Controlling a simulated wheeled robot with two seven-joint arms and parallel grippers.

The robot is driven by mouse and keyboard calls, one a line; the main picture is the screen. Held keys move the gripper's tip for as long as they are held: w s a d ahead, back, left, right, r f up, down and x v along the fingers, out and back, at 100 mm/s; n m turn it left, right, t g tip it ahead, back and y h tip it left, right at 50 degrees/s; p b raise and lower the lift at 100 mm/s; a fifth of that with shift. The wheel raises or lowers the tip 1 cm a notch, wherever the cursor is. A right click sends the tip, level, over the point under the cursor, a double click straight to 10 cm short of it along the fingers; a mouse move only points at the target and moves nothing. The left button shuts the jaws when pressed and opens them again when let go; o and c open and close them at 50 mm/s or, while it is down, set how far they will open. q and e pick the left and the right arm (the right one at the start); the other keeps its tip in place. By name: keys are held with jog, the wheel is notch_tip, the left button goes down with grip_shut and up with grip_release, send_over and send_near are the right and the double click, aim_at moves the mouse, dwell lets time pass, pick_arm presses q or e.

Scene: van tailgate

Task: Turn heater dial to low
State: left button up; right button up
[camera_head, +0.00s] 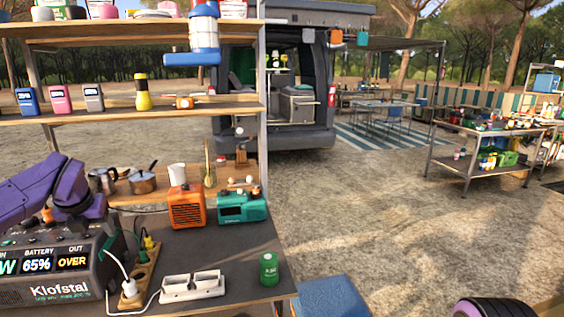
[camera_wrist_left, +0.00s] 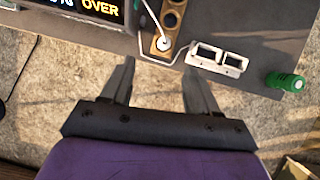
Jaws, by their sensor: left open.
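An orange box with a dark grille (camera_head: 186,206) stands on the dark worktop. It may be the heater, but I cannot make out a dial or its setting. My left gripper (camera_wrist_left: 159,64) shows in the left wrist view, open and empty, its two fingers apart over the ground at the worktop's near edge. It is well away from the orange box, and its fingers do not show in the head view, where my purple left arm comes in at the left. My right gripper is not in view.
A Klofstal power station (camera_head: 60,268), a socket strip (camera_head: 140,275), white sockets (camera_head: 192,287) and a green can (camera_head: 269,268) occupy the worktop front. A teal radio (camera_head: 241,207) stands beside the orange box. Pots and a jug (camera_head: 177,174) stand behind. White cables cross the front.

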pick_arm(q)
jog(key=w+d+f+m+t+y, duration=0.25)
jog(key=d+f+m+y, duration=0.25)
jog(key=d+f+m, duration=0.5)
jog(key=s+d+f+m+t+h, duration=0.1)
jog(key=s+d+f+m, duration=0.15)
jog(key=f+m, duration=0.35)
jog(key=s+d+f+m, duration=0.2)
jog(key=d+f+m, duration=0.2)
jog(key=f, duration=0.3)
jog(key=s+d+f+m+h, duration=0.1)
jog(key=s+d+f+m, duration=0.1)
jog(key=s+f+m, duration=0.15)
jog(key=s+d+f+m+g+h, duration=0.1)
jog(key=s+f+m, duration=0.1)
jog(key=s+f, duration=0.3)
jog(key=s+d+f+m+h, duration=0.1)
jog(key=s+d+f+m, duration=0.15)
jog(key=s+f, duration=0.2)
jog(key=s+a+f+m+g, duration=0.1)
jog(key=s+f+m+g, duration=0.1)
jog(key=s, duration=0.7)
jog(key=s+a+f+m+g, duration=0.1)
jog(key=s+f+m+g, duration=0.1)
jog(key=s, duration=0.8)
notch_tip(320, 180, down, 2)
jog(key=shift+s+a+f+m, duration=0.2)
jog(key=shift+s+f+m, duration=0.05)
jog(key=shift+m, duration=0.65)
